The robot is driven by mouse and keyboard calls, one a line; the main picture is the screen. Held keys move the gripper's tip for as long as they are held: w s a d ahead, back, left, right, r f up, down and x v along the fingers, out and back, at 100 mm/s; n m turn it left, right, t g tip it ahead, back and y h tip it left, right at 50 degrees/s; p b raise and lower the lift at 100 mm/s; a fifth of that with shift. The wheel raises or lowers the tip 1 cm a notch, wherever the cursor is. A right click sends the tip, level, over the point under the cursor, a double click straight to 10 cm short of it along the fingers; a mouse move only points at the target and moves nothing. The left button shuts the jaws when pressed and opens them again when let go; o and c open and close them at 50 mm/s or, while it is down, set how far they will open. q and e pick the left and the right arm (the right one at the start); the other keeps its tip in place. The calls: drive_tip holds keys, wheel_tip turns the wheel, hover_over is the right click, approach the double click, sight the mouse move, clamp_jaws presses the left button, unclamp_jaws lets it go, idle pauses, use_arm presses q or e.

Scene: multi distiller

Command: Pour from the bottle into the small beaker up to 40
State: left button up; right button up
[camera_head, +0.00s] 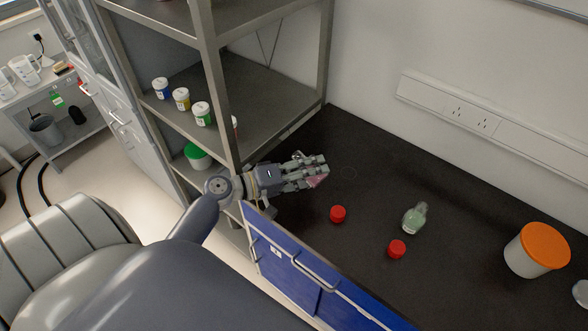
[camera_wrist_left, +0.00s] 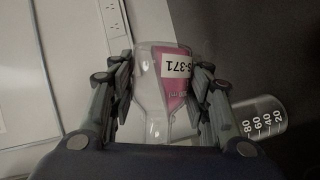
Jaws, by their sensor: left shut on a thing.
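My left gripper (camera_head: 308,172) is shut on a clear bottle with pink liquid, whose pink part (camera_head: 318,181) shows at the fingertips in the head view. In the left wrist view the bottle (camera_wrist_left: 152,105) sits between both fingers (camera_wrist_left: 165,85) and carries a white label reading "S-371". The pink liquid lies slanted in it, so the bottle looks tilted. A clear small beaker (camera_wrist_left: 262,122) with marks 20, 40, 60 and 80 stands right of the gripper in the wrist view. In the head view only a faint ring (camera_head: 348,173) shows there. Any liquid in the beaker cannot be told.
Two red caps (camera_head: 338,214) (camera_head: 397,249) and a flask with pale green liquid (camera_head: 415,218) are on the black bench (camera_head: 370,140). A white tub with an orange lid (camera_head: 537,250) stands right. A metal shelf (camera_head: 265,95) with small jars rises behind the left arm.

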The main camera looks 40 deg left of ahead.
use_arm(q)
drive_tip(key=shift+w+d, duration=0.1)
drive_tip(key=shift+w, duration=0.05)
idle(0.3)
drive_tip(key=shift+f+b, duration=0.1)
drive_tip(key=shift+b, duration=0.2)
drive_tip(key=shift+n+h, duration=0.3)
drive_tip(key=shift+b, duration=0.35)
drive_tip(key=shift+f+n, duration=0.1)
drive_tip(key=shift+n, duration=0.2)
idle(0.4)
drive_tip(key=shift+b, duration=0.3)
